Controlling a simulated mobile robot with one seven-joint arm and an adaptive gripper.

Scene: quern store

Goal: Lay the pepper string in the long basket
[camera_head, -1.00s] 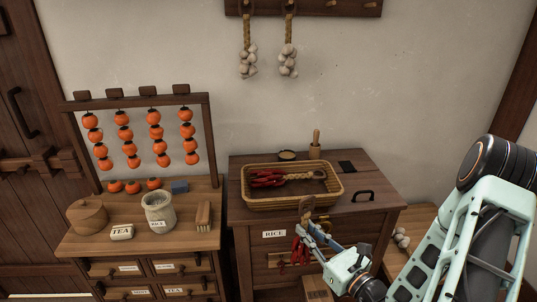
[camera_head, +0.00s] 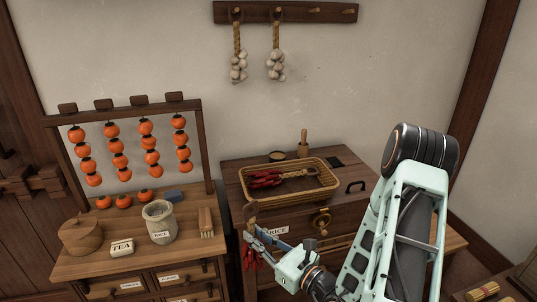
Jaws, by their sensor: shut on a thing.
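The long basket (camera_head: 318,197) is a shallow wicker tray on top of the wooden chest (camera_head: 352,200). One pepper string (camera_head: 265,180), red peppers on a braided straw rope, lies inside it. My gripper (camera_head: 252,234) is shut on a second pepper string. That held string (camera_head: 250,259) hangs down, its rope end above the fingers and its red peppers below. It hangs in front of the chest's left front, lower than the basket and apart from it. The fingers partly hide the string's middle.
A small bowl (camera_head: 277,156) and a wooden mortar and pestle (camera_head: 303,149) stand behind the basket. A brass knob (camera_head: 321,221) is on the chest front. At left, a cabinet holds a persimmon rack (camera_head: 125,112), a rice jar (camera_head: 159,222) and a brush (camera_head: 206,223). Garlic strings (camera_head: 275,66) hang above.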

